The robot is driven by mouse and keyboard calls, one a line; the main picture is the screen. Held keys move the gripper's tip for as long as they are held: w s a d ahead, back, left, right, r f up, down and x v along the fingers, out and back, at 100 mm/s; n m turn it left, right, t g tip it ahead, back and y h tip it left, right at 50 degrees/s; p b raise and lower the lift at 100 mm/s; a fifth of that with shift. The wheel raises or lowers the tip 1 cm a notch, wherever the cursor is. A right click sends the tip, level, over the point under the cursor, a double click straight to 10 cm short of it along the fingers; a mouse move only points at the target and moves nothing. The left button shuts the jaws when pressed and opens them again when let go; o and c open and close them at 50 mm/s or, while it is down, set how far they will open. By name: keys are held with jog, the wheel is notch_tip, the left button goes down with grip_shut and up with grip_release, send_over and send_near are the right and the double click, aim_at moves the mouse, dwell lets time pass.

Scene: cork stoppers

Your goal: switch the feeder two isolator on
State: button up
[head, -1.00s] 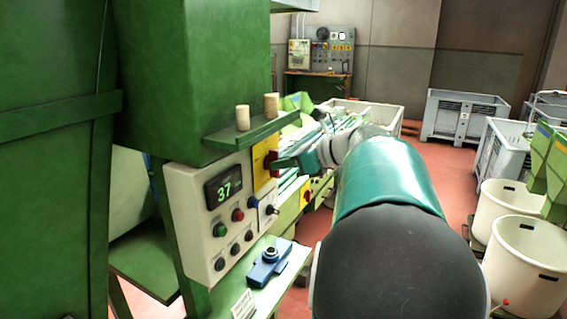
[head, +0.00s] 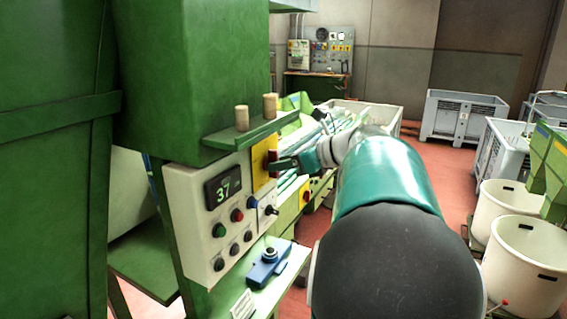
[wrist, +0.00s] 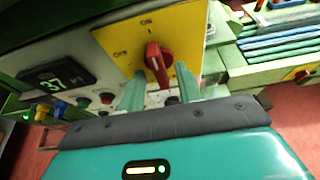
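The isolator's red handle (wrist: 158,64) sits on a yellow plate (wrist: 190,52) in the wrist view. A mark that looks like ON is above it and one like OFF to its left. The handle's long axis runs roughly up toward the ON mark. The red handle also shows in the head view (head: 273,161), at the right edge of the control panel. My gripper (wrist: 160,72) is open, with one pale green finger on each side of the handle's lower part. I cannot tell whether either finger touches it. In the head view my gripper (head: 284,163) reaches the handle from the right.
The white panel (head: 187,222) carries a display reading 37 and several buttons and knobs. Two corks (head: 243,118) stand on the green shelf (head: 232,138) above. A blue device (head: 267,270) lies on the ledge below. White tubs (head: 520,260) stand at right.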

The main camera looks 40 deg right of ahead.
jog(key=v, duration=1.3)
jog(key=shift+s+r, duration=0.15)
jog(key=shift+s, duration=0.15)
jog(key=shift+d, duration=0.1)
jog(key=w+a+f+n+g, duration=0.1)
jog(key=a+f+n+g, duration=0.2)
jog(key=a, duration=0.4)
jog(key=w+a+f+n+g, duration=0.1)
jog(key=a+f+n, duration=0.35)
jog(key=a, duration=0.25)
jog(key=w+a+f+n+g, duration=0.1)
jog(key=a+f+n+g, duration=0.1)
jog(key=a+n, duration=0.4)
jog(key=s+a+f+n+h, duration=0.2)
jog(key=a+f+n, duration=0.4)
jog(key=n, duration=0.3)
jog(key=s+a+f+n+g+h, duration=0.1)
jog(key=s+a+f+n+h, duration=0.1)
jog(key=s+a+f+n, duration=0.3)
jog(key=a+f+n, duration=0.1)
jog(key=a+n, duration=0.3)
jog(key=shift+a+n+h, duration=0.3)
jog(key=shift+n, duration=0.05)
jog(key=shift+s, duration=0.15)
